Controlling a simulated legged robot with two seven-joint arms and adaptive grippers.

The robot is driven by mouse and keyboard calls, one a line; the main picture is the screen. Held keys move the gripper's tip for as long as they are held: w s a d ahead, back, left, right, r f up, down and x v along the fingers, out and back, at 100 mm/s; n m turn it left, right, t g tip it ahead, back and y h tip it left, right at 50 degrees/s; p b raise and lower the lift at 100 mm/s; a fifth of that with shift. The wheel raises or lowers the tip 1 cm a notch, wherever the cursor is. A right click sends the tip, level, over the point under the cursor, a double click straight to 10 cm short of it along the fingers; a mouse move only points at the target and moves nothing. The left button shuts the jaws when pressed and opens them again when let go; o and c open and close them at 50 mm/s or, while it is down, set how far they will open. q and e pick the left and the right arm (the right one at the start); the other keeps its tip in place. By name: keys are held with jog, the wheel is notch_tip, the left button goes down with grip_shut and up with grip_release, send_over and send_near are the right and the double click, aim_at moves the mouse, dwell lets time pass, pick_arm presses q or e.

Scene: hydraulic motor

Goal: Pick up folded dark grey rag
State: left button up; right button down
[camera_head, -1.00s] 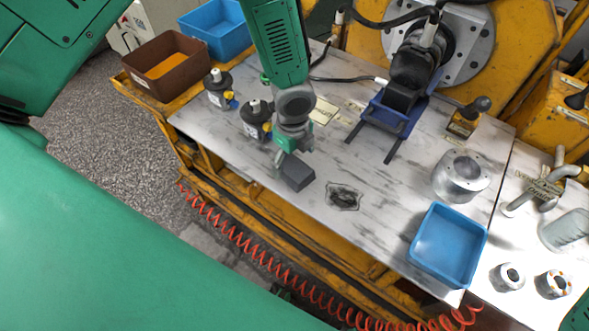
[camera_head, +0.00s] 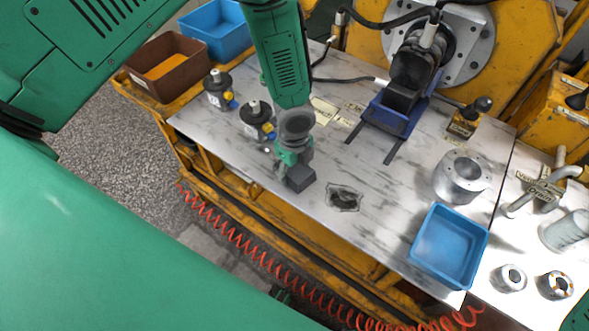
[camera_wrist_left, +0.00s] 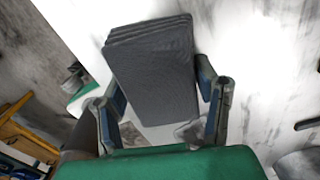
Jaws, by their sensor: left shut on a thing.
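The folded dark grey rag (camera_head: 301,179) is a layered block near the front edge of the metal worktop (camera_head: 235,153) in the head view. My left gripper (camera_head: 292,172) reaches down over it from above. In the left wrist view the rag (camera_wrist_left: 153,68) lies between the two fingers of the left gripper (camera_wrist_left: 162,100). The left gripper is shut on the rag. Whether the rag is clear of the worktop is hard to tell. My right gripper is not in view.
Two small dark pump-like parts (camera_head: 257,121) stand left of the left gripper. A dirty patch (camera_head: 344,198) lies right of the rag. A blue tray (camera_head: 448,246) and a metal cylinder (camera_head: 462,176) are further right. A blue stand (camera_head: 397,114) is behind. A brown bin (camera_head: 167,66) is at the back left.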

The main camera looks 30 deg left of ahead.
aim_at(294, 168)
pick_arm(q)
jog(key=shift+r, duration=0.1)
notch_tip(294, 168, up, 10)
jog(key=shift+f+p, duration=0.1)
jog(key=shift+p, duration=0.4)
